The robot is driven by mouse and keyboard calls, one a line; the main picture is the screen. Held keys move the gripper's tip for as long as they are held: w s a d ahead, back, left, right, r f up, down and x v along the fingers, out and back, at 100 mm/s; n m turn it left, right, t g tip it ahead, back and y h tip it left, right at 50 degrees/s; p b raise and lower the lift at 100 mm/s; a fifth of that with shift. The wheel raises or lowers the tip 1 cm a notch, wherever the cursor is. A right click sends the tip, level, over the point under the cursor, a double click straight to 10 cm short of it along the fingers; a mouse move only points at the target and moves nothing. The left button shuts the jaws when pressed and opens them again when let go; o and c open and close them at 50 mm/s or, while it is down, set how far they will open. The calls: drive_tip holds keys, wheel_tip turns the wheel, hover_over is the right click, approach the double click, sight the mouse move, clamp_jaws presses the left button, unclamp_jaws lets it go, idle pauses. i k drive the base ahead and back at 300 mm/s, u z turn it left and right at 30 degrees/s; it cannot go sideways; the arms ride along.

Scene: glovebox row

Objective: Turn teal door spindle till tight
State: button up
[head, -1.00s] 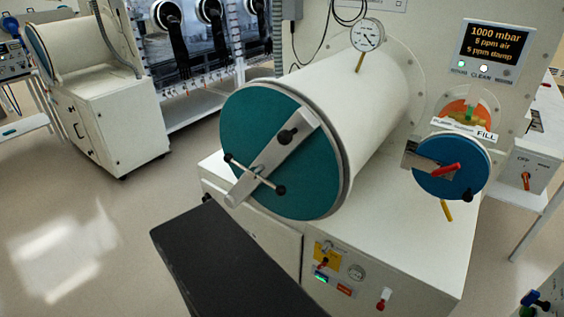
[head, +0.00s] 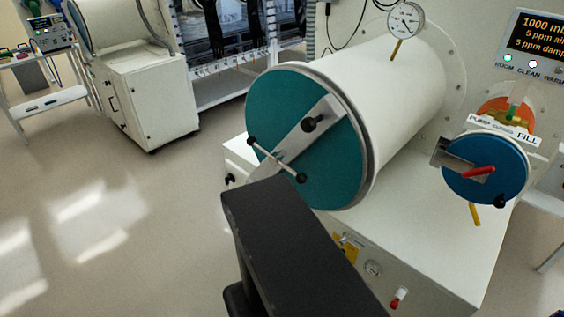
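The teal door (head: 262,112) closes the near end of a large white cylinder (head: 400,80). A grey bar (head: 300,133) lies slantwise across the door, with a black knob (head: 313,123) on its upper part. The spindle's thin cross handle (head: 275,160) has a black ball at each end and sits at the lower part of the bar.
A smaller blue door (head: 485,168) with a red handle is at the right. A dial gauge (head: 405,20) stands above the cylinder. A white cabinet (head: 150,105) stands at the back left. The floor at the left (head: 120,220) is clear.

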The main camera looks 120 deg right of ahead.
sight(275, 159)
drive_tip(key=z, duration=0.15)
drive_tip(key=i, duration=1)
drive_tip(key=u, duration=0.1)
